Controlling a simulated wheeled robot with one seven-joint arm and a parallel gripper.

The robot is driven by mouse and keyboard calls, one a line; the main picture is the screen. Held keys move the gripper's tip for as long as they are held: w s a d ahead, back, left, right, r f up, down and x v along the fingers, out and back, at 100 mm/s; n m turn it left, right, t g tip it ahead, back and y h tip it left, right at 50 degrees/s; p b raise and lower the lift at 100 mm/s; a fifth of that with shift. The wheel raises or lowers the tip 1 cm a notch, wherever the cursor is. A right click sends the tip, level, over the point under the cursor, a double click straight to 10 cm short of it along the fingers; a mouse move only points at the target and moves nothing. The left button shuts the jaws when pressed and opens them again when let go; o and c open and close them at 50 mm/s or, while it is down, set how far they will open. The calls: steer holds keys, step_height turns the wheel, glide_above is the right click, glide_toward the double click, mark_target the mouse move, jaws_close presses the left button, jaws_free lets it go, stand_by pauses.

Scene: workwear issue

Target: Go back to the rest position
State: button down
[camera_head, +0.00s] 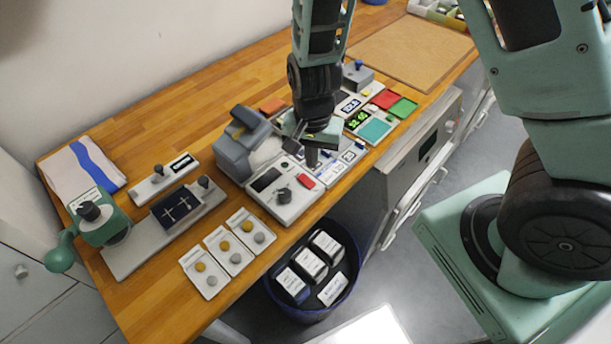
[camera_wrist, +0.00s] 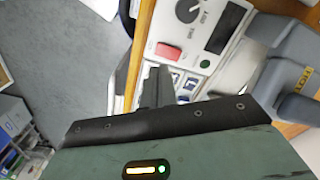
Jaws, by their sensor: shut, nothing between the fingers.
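My gripper (camera_head: 311,160) points down over the wooden counter (camera_head: 210,110), just above the grey device with a dial and a red button (camera_head: 306,181). In the wrist view, my shut, empty gripper fingers (camera_wrist: 155,85) are beside the device's red button (camera_wrist: 168,50). The dial (camera_wrist: 188,10) and dark display (camera_wrist: 225,28) show there too. My forearm hides part of the counter behind the gripper.
A blue bin (camera_head: 345,298) with several labelled packs stands below the counter's front edge. A green-handled press (camera_head: 95,215), small cards with round pieces (camera_head: 203,267), and a grey machine (camera_head: 240,145) lie left. A tan board (camera_head: 415,52) lies at the back right.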

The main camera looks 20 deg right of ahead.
stand_by(0.3)
steer(key=s+a+r+n+b, duration=0.3)
steer(key=s+r+n+b, duration=0.1)
steer(key=s+n, duration=0.3)
steer(key=s+a+r+n+b, duration=0.3)
steer(key=s+r+n, duration=0.3)
steer(key=s+n, duration=0.2)
steer(key=shift+s+a+y+b, duration=0.15)
steer(key=shift+s+y+b, duration=0.15)
steer(key=shift+s+b, duration=0.6)
